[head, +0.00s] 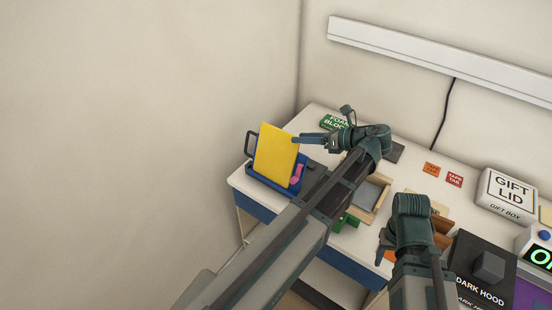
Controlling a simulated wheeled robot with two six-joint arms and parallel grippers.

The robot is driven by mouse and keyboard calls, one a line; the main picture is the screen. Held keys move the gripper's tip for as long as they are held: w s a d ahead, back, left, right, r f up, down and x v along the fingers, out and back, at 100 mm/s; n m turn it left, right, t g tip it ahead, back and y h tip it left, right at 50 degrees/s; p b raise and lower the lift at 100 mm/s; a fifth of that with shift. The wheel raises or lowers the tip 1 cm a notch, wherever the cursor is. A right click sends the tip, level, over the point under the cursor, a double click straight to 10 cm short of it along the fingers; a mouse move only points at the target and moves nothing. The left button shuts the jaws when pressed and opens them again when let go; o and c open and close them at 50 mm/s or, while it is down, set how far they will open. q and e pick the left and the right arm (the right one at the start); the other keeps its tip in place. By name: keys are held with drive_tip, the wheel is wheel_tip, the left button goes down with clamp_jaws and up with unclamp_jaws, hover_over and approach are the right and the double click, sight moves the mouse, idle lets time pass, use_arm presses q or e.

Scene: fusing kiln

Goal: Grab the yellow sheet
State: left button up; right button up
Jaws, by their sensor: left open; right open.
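The yellow sheet (272,152) stands upright, slightly tilted, in a blue holder (263,181) at the left end of the table. My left gripper (299,139) comes from the right and points left, with its fingertips at the sheet's upper right edge. It is open; I cannot tell whether its fingers straddle the edge or touch it. A pink piece (296,174) shows by the sheet's lower right. My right gripper (380,248) is open and empty over the front of the table, well away from the sheet.
A green foam block label (334,122) lies behind my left gripper. A wooden tray (384,206), orange and red tags (455,180), a gift lid box (506,195) and a dark hood box (478,275) stand to the right. Walls close off the left and back.

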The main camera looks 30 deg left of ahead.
sight(280, 138)
use_arm(q)
drive_tip(key=shift+r+b+x, duration=0.15)
drive_tip(key=shift+b+x, duration=0.4)
drive_tip(key=shift+x, duration=1.7)
drive_tip(key=shift+r+b+x, duration=0.1)
drive_tip(key=shift+b+x, duration=0.4)
drive_tip(key=shift+x, duration=1.75)
drive_tip(key=shift+w, duration=0.1)
clamp_jaws()
drive_tip(key=shift+r, duration=0.1)
